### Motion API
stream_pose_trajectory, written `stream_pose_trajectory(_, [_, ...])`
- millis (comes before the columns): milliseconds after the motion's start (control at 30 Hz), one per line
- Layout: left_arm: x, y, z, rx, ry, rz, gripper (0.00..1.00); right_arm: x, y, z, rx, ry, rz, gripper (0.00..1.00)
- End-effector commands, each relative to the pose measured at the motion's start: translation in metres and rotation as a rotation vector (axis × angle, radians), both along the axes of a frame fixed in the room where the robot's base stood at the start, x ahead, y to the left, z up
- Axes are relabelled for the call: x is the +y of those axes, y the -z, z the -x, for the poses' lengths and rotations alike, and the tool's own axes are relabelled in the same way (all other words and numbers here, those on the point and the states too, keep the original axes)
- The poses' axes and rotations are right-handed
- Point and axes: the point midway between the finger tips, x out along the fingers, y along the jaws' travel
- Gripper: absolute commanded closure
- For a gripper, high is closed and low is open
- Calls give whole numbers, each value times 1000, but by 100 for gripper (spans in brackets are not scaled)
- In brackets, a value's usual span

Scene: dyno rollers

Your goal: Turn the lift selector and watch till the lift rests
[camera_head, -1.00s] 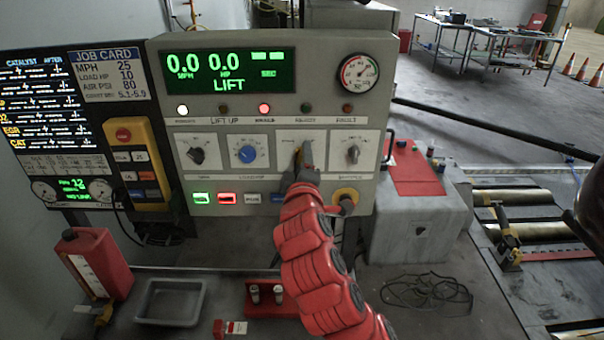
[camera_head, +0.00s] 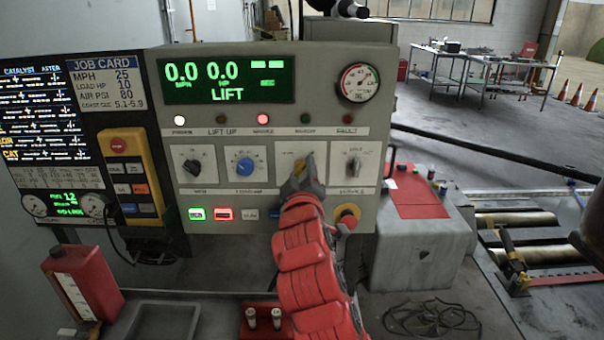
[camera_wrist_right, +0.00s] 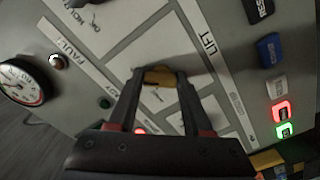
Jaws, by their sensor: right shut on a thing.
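The lift selector (camera_head: 311,160) is a yellow knob on a pale plate, third in the row on the grey console (camera_head: 385,120). In the right wrist view the yellow knob (camera_wrist_right: 160,77) sits between my fingertips. My right gripper (camera_head: 303,180) is shut on it, and its fingers hide part of the knob and its plate. The green display (camera_head: 227,83) reads 0.0 MPH, 0.0 HP and LIFT. The white lamp (camera_head: 180,120) at left and the red lamp (camera_head: 264,119) in the middle are lit; the others look dark. My left gripper is not in view.
A round gauge (camera_head: 358,83) is at the console's upper right. Other knobs and lit push-buttons surround the selector. A red can (camera_head: 82,285) stands at lower left. Metal rollers (camera_head: 515,218) lie in the floor at right.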

Motion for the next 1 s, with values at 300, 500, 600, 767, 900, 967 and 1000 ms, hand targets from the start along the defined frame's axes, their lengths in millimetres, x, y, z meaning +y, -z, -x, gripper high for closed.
stream_pose_trajectory(300, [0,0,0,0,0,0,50,0,1,0,3,0,0,20])
stream_pose_trajectory(500, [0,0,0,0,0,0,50,0,1,0,1,0,1,20])
stream_pose_trajectory(600, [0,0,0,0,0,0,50,0,1,1,1,-1,1,20])
stream_pose_trajectory(767, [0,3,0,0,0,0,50,1,1,12,-3,-2,1,20])
stream_pose_trajectory(900, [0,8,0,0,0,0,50,1,2,38,-5,-4,1,20])
stream_pose_trajectory(967, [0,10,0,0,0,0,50,1,2,51,-3,-3,2,20])
stream_pose_trajectory(1000, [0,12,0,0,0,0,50,1,1,61,-6,-4,1,20])
